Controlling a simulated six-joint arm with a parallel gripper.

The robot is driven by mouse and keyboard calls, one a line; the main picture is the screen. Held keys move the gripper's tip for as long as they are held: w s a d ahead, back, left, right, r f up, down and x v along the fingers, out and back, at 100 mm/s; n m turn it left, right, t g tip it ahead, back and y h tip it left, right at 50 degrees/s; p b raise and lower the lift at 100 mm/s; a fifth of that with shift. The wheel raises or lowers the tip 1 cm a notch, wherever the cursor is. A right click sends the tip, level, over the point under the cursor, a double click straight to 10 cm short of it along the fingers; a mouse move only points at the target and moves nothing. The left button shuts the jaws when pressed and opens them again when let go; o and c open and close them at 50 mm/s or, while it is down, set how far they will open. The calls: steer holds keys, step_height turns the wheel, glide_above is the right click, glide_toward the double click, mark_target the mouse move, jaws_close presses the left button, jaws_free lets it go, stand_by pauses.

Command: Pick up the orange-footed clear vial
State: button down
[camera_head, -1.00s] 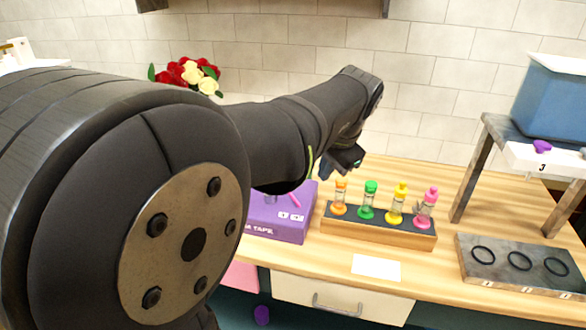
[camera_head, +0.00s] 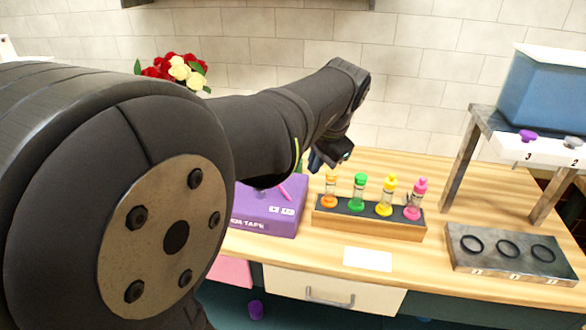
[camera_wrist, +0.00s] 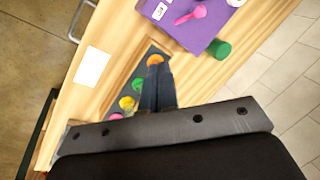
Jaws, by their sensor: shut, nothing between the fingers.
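The orange-footed clear vial (camera_head: 330,190) stands upright with its orange cap at the left end of a dark-topped wooden rack (camera_head: 368,228). Its orange top shows in the wrist view (camera_wrist: 155,60), just past the fingertips. Green (camera_head: 358,193), yellow (camera_head: 387,196) and pink (camera_head: 416,200) vials stand to its right in the same rack. My gripper (camera_head: 314,164) is above and slightly left of the orange vial in the head view. Its fingers (camera_wrist: 157,78) are shut and empty, and they partly cover the rack in the wrist view.
A purple tape box (camera_head: 268,212) with a pink item on top is left of the rack. A grey plate with rings (camera_head: 508,250) and a raised stand with a blue bin (camera_head: 545,95) are at right. A white card (camera_head: 368,259) lies in front.

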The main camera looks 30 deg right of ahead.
mark_target(333, 182)
steer(key=c, duration=1)
jaws_free()
steer(key=shift+o, duration=0.2)
steer(key=w+d+r+n+g+h, duration=0.1)
steer(key=w+d+r+g+h, duration=0.2)
steer(key=d+h, duration=0.1)
steer(key=x, duration=1.1)
steer(key=shift+a, duration=0.15)
steer(key=shift+w+x, duration=0.2)
steer(key=shift+x, duration=2.9)
